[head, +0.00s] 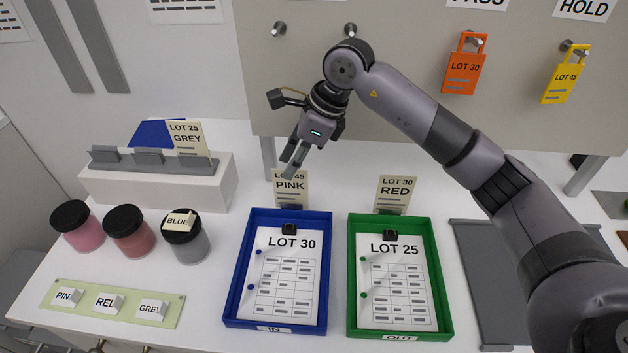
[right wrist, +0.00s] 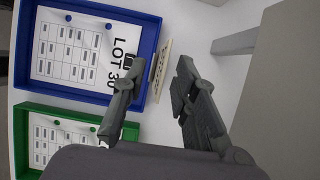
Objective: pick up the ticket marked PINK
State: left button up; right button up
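The ticket marked PINK (head: 291,188), a cream card reading LOT 45, stands upright in a dark holder just behind the blue tray (head: 238,270). My right gripper (head: 289,168) is above it, and its fingers cover part of the ticket's top edge in the head view. In the right wrist view the ticket (right wrist: 161,66) shows nearly edge-on, in the gap between the two spread fingertips (right wrist: 156,76). The right gripper is open and holds nothing; whether a finger touches the card cannot be told. My left gripper is not in view.
The ticket marked RED (head: 397,193) stands behind the green tray (head: 447,300). A GREY ticket (head: 188,138) stands in a rack at left. Several jars (head: 127,231) and a green strip with small labels (head: 142,313) are at front left. A grey panel (head: 400,110) rises behind.

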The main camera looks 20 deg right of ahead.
aim_at(284, 186)
jog(key=shift+d+f, duration=0.25)
jog(key=shift+d, duration=0.1)
jog(key=shift+w+f+h+p, duration=0.1)
jog(key=shift+f+h+p, duration=0.2)
jog(key=shift+f, duration=0.1)
jog(key=p+x, duration=0.3)
jog(key=x, duration=0.3)
jog(key=shift+a, duration=0.3)
jog(key=shift+w+f, duration=0.15)
jog(key=shift+f, duration=0.25)
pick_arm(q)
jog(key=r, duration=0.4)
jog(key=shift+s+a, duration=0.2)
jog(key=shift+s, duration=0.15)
pick_arm(e)
jog(key=shift+c, duration=0.2)
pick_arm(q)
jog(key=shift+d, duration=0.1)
pick_arm(e)
grip_shut()
